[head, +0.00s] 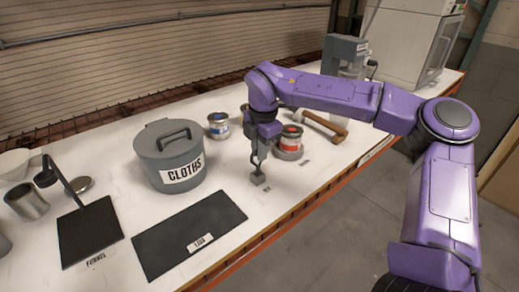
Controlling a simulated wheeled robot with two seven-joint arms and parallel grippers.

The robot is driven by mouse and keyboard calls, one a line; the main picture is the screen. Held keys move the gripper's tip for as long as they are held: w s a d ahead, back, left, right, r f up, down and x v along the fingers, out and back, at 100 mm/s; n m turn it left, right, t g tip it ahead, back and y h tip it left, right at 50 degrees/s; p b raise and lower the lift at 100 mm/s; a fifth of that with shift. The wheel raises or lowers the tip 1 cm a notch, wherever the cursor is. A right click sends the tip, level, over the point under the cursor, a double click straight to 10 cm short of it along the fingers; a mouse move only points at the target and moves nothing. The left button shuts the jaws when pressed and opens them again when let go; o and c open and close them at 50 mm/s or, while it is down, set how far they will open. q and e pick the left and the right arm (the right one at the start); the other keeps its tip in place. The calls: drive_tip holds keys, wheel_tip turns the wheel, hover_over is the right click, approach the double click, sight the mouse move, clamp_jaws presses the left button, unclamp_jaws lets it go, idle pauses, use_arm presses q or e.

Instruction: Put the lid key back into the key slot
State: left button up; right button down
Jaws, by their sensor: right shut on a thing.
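My right gripper (262,146) comes in from the right on the purple arm and points down over the middle of the bench. It is shut on the lid key (255,161), a thin dark piece showing just below the fingers. The small grey block directly beneath looks like the key slot (259,180). The key's lower end is close to the block's top. I cannot tell whether it is in the slot, touching it or just above it. My left gripper is not in view.
A grey CLOTHS bin (170,152) stands left of the gripper. A black LIDS mat (190,233) lies in front. A red-labelled can (291,138) stands close on the right, near a wooden-handled mallet (326,127).

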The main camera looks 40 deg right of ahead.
drive_tip(key=shift+f+b, duration=1)
drive_tip(key=shift+f, duration=0.15)
drive_tip(key=c, duration=1.1)
unclamp_jaws()
drive_tip(key=shift+o, duration=0.2)
wheel_tip(320, 180, up, 11)
drive_tip(key=s+b, duration=0.1)
drive_tip(key=shift+f, duration=0.2)
